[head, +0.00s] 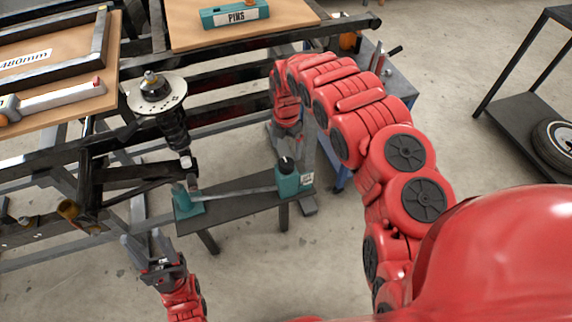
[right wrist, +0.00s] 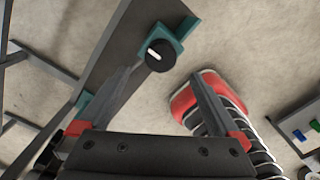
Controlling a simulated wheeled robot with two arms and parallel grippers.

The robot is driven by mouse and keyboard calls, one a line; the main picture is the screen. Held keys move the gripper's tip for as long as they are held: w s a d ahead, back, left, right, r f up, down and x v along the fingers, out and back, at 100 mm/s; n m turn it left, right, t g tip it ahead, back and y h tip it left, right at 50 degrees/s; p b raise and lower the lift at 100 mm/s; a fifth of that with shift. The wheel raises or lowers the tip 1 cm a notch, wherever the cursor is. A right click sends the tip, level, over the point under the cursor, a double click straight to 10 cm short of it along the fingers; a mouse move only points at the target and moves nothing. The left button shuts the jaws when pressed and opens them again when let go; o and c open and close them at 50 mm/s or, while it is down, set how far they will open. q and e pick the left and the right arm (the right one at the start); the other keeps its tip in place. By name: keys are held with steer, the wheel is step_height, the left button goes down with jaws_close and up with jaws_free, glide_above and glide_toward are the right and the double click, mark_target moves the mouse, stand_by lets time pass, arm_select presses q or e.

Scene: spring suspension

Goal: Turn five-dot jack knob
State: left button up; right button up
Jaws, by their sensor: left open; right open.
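A black jack knob (head: 287,163) sits on a teal block (head: 288,184) at the right end of a low dark bench. In the right wrist view the knob (right wrist: 160,55) shows a white line on its face. A small white label (head: 307,178) is beside it; its marks are too small to read, so I cannot confirm five dots. My right gripper (right wrist: 162,78) is open, with the knob just beyond and between its fingertips, apparently untouched. In the head view my right arm hides much of that gripper. My left gripper (head: 148,248) is open and empty, left of the bench.
A second teal block (head: 188,201) stands at the bench's left end, under a spring strut (head: 157,92) on the dark frame. A wooden board holds a teal PINS box (head: 234,14). A blue cart (head: 398,86) stands behind my right arm. Bare floor lies in front.

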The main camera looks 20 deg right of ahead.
mark_target(286, 162)
step_height(286, 162, down, 8)
steer(key=shift+a, duration=0.1)
steer(key=shift+s+f, duration=0.15)
steer(key=shift+f, duration=0.55)
steer(key=c, duration=1.4)
steer(key=shift+m, duration=0.4)
